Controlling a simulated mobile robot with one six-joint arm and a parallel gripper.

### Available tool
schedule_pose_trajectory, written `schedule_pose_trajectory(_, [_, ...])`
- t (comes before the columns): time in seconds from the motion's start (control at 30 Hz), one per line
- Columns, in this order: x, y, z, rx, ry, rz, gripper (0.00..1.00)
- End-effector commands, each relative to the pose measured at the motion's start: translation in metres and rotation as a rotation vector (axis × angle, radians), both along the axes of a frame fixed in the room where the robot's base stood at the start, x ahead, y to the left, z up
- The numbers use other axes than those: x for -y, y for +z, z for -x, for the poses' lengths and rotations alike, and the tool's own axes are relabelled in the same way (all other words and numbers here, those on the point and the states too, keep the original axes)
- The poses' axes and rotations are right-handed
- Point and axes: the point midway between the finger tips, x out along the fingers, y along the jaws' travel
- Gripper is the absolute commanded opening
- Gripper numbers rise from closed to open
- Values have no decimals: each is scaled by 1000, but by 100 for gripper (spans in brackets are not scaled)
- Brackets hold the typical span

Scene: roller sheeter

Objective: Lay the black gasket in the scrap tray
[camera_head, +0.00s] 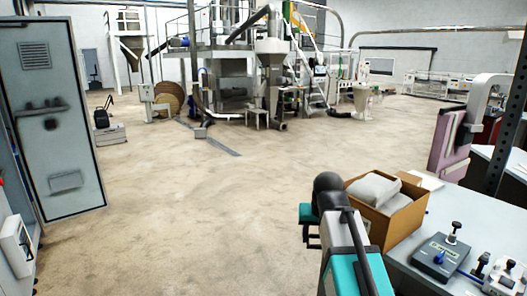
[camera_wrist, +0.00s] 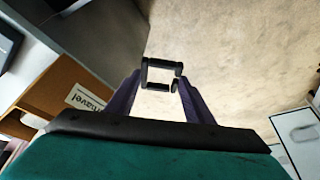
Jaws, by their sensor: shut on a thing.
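In the wrist view, my gripper (camera_wrist: 162,75) has its two purple fingers closed in on a black gasket (camera_wrist: 162,63). The gasket shows as a small, roughly rectangular black outline between the fingertips, with floor visible through its middle. It is held in the air, with bare floor behind it. In the head view, my arm rises at the lower middle, beside the bench; the fingertips and the gasket cannot be made out there. I cannot identify the scrap tray in either view.
An open cardboard box (camera_head: 397,222) with pale bags stands on the bench (camera_head: 415,262) right of my arm; it also shows in the wrist view (camera_wrist: 62,82). Small devices (camera_head: 444,254) sit at the bench's right. A grey cabinet (camera_head: 60,120) stands left. The middle floor is clear.

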Motion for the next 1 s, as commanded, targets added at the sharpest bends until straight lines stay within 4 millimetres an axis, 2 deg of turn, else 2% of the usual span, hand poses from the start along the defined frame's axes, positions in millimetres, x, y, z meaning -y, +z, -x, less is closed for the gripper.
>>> schedule_pose_trajectory(0.2, [0, 1, -2, 1, 83, 1, 26])
schedule_pose_trajectory(0.67, [0, 0, -1, 0, 93, 1, 26])
schedule_pose_trajectory(0.87, [1, -11, 8, -1, 92, 0, 26])
schedule_pose_trajectory(1.0, [1, -27, 20, -3, 92, 1, 26])
